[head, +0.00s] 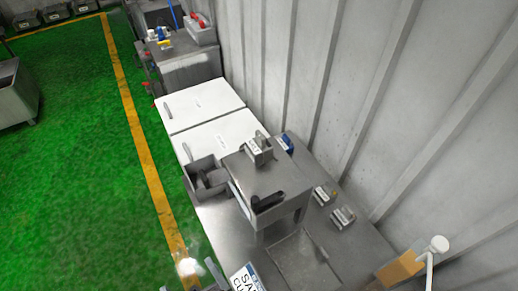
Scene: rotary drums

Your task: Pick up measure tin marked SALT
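A small grey metal tin (259,147) with a white label on its left side stands on top of a raised metal stand (262,178), near its back edge. The label's print is dark and small; it may read SALT, but I cannot be sure. Two other small metal tins, one farther back (325,194) and one nearer (343,217), sit on the steel bench (365,250) to the right of the stand, with labels too small to read.
A black handle-like object (268,202) lies at the stand's front edge. A dark open box (205,175) is left of the stand. White lids (200,103) lie behind it. A blue item (287,142) is beside the tin. A ribbed wall (340,80) bounds the right; green floor (70,150) is open left.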

